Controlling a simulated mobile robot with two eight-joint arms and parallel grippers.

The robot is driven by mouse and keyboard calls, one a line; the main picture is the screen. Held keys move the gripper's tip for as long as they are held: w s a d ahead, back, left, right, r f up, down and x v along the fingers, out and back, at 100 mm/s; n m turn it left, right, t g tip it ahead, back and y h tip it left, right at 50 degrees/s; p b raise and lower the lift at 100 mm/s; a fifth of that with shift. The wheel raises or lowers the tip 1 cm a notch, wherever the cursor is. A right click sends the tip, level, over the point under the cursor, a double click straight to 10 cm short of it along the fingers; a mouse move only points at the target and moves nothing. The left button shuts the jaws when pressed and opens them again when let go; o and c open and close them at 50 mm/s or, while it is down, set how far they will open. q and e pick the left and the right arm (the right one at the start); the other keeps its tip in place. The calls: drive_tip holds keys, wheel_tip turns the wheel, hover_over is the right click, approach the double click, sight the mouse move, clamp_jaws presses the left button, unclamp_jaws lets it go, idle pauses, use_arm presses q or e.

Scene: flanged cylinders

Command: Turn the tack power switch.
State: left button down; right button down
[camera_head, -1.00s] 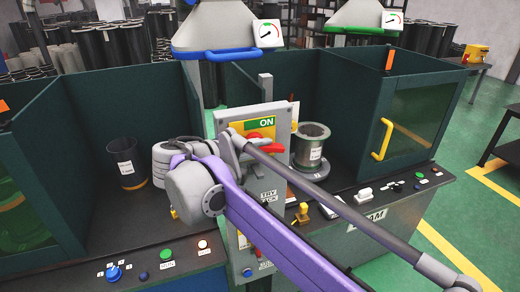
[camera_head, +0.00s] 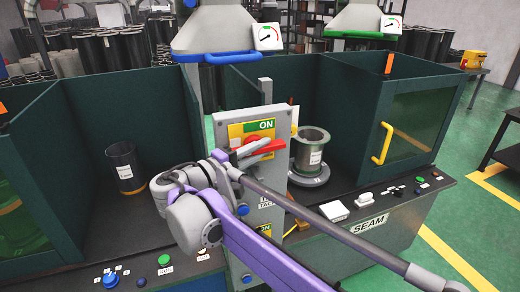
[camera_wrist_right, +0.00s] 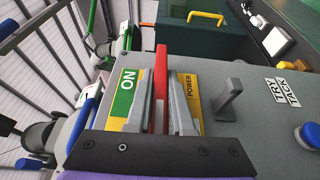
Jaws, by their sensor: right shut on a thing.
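The tack power switch is a red lever (camera_head: 278,147) on the front of a grey control box (camera_head: 286,122) in the middle of the head view. A green ON label (camera_head: 265,125) sits above it, and the lever points to the right. In the right wrist view the lever (camera_wrist_right: 161,75) stands between my two grey fingers, beside the ON and POWER labels. My right gripper (camera_head: 262,149) is shut on the lever, reaching in from the left of it. The fingers hide part of the lever. My left gripper does not show.
A TRY TACK label and a blue button (camera_wrist_right: 308,137) are on the same box. A black cylinder (camera_head: 124,168) stands in the left bay, and a flanged grey cylinder (camera_head: 309,150) in the right bay. A yellow-handled door (camera_head: 383,144) is farther right.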

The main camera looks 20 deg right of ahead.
drive_tip(key=c, duration=0.8)
unclamp_jaws()
drive_tip(key=v, duration=1)
drive_tip(key=shift+s+a+b, duration=0.15)
drive_tip(key=shift+a+b, duration=0.2)
drive_tip(key=shift+b, duration=0.05)
